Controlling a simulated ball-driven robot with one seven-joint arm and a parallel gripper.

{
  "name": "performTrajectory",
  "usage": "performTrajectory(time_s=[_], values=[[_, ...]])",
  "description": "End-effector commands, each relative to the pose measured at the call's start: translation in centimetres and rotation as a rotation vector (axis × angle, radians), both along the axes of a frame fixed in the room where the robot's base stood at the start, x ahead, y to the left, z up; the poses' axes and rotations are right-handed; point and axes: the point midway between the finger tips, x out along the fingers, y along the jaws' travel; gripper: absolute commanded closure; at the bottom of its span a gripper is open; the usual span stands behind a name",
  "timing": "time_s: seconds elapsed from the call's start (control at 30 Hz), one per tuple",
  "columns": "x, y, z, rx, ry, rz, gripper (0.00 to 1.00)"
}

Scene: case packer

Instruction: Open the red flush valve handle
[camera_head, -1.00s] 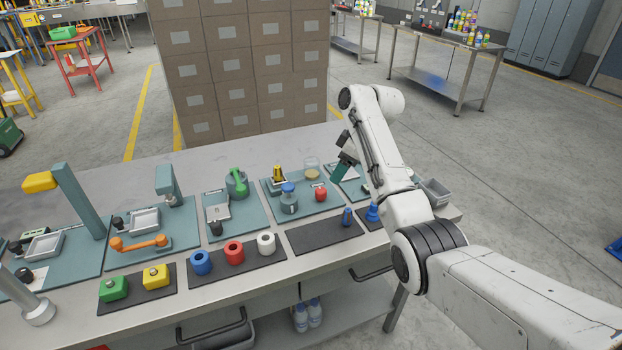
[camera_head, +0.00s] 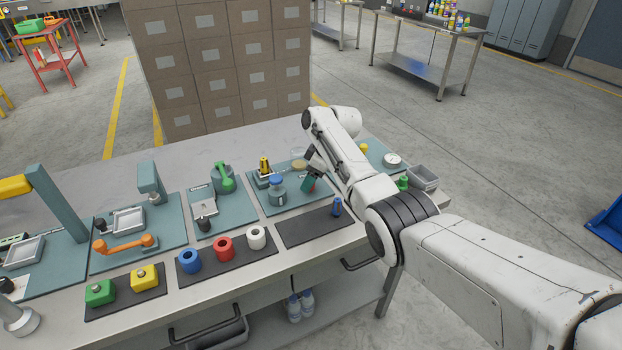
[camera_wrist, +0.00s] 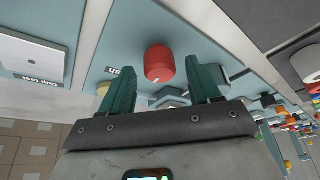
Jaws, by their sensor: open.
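The red valve handle (camera_wrist: 159,63) shows in the wrist view as a round red knob on a teal panel, beside a partly readable "flush" label. My gripper (camera_wrist: 164,84) is open, with one green finger on each side of the knob's near edge in the picture. I see no finger clearly touching it. In the head view my gripper (camera_head: 307,182) is over the teal station, and only a sliver of the red handle (camera_head: 313,188) shows beside it. How far the fingertips are from the knob in depth is hard to tell.
A grey bin (camera_head: 423,177) is at the right end.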

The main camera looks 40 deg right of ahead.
Motion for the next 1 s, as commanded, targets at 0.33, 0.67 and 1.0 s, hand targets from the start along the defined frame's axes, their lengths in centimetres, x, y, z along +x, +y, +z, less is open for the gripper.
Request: performTrajectory(time_s=[0.33,0.67,1.0], values=[[0.11,0.06,-0.28,-0.001,0.0,0.0,0.38],[0.1,0.06,-0.28,-0.001,0.0,0.0,0.7],[0.09,0.05,-0.26,0.0,0.0,-0.002,0.93]])
